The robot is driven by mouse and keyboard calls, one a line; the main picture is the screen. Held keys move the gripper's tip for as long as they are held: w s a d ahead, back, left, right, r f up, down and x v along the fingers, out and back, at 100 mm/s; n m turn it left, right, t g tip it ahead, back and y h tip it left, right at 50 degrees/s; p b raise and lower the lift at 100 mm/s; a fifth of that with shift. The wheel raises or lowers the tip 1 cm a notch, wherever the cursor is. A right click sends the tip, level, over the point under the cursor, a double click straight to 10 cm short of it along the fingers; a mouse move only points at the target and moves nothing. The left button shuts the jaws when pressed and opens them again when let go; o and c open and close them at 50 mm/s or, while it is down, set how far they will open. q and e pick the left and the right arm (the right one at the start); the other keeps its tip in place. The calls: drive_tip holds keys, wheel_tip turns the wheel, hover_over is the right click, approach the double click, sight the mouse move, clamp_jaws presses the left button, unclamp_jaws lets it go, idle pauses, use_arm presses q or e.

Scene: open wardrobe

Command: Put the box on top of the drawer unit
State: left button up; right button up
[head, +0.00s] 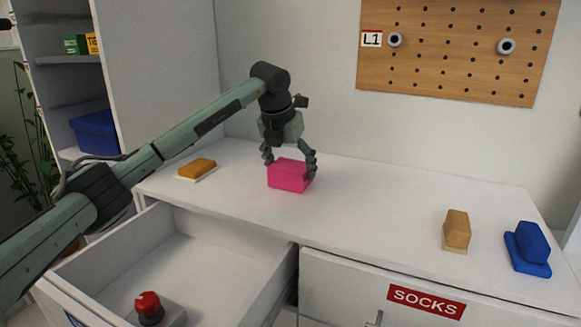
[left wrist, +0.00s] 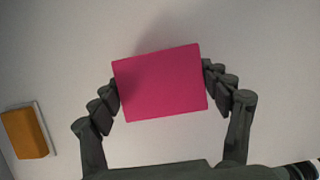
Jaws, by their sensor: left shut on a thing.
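A pink box (head: 287,176) is at the top of the white drawer unit (head: 370,205), left of the middle. My left gripper (head: 290,165) comes down from above and is shut on the pink box, with a finger at each side. In the left wrist view the pink box (left wrist: 160,83) fills the space between the fingers of the left gripper (left wrist: 162,90), slightly tilted in the picture. I cannot tell whether the box touches the top or is just above it. My right gripper is not in view.
An orange block (head: 197,168) lies on the left of the top. A tan block (head: 457,229) and a blue object (head: 530,248) stand at the right. The left drawer (head: 215,245) is open, with a red-knobbed object (head: 149,306) in it. The top's middle is clear.

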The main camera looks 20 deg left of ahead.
use_arm(q)
drive_tip(key=shift+f, duration=0.15)
drive_tip(key=o, duration=1.3)
drive_tip(key=shift+o, duration=0.2)
drive_tip(key=v, duration=1.2)
drive_tip(key=shift+r, duration=0.3)
